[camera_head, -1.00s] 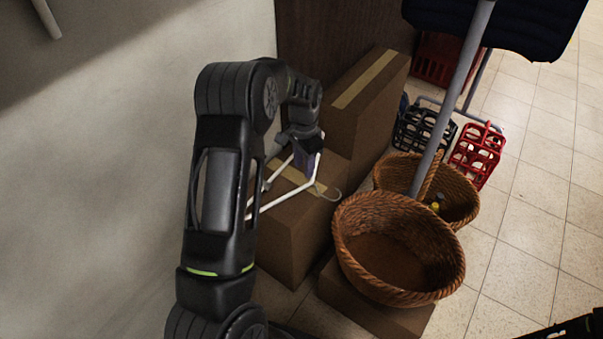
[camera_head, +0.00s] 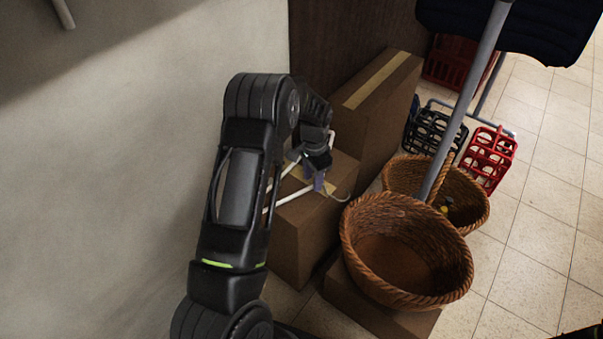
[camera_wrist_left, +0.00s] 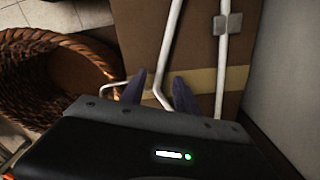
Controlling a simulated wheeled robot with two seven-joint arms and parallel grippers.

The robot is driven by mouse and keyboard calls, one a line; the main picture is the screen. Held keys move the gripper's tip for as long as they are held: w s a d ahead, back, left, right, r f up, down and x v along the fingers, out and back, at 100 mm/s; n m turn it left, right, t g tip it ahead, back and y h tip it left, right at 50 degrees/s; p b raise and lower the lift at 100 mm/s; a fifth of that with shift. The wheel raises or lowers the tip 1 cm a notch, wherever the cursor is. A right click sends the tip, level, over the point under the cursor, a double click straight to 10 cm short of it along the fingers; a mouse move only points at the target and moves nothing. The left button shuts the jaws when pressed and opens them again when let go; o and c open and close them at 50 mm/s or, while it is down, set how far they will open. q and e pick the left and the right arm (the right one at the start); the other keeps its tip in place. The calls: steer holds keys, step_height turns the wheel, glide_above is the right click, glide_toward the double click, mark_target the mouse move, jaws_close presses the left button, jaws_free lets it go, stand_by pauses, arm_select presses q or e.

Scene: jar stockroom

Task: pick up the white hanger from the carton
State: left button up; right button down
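The white hanger (camera_head: 286,199) lies on the brown carton (camera_head: 328,232), its hook toward the basket side. In the left wrist view the hanger's white bars (camera_wrist_left: 171,45) cross the carton (camera_wrist_left: 140,25) and its tape; one bar carries a grey clip. My left gripper (camera_head: 318,180) is low over the carton top at the hanger's hook end. In the wrist view its two dark fingers (camera_wrist_left: 159,92) are apart, with a bent part of the hanger between them and gaps showing. The arm hides part of the hanger in the head view. My right gripper is out of view.
A taller carton (camera_head: 384,105) stands behind. Two wicker baskets, the front one (camera_head: 461,260) on a low box, sit to the right beside a grey pole (camera_head: 466,100). Black (camera_head: 428,133) and red bottle crates (camera_head: 489,155) stand farther back. A wall is at left; floor is clear at right.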

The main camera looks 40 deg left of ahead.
arm_select(q)
steer(key=shift+f, duration=0.7)
steer(key=shift+c, duration=0.3)
jaws_close()
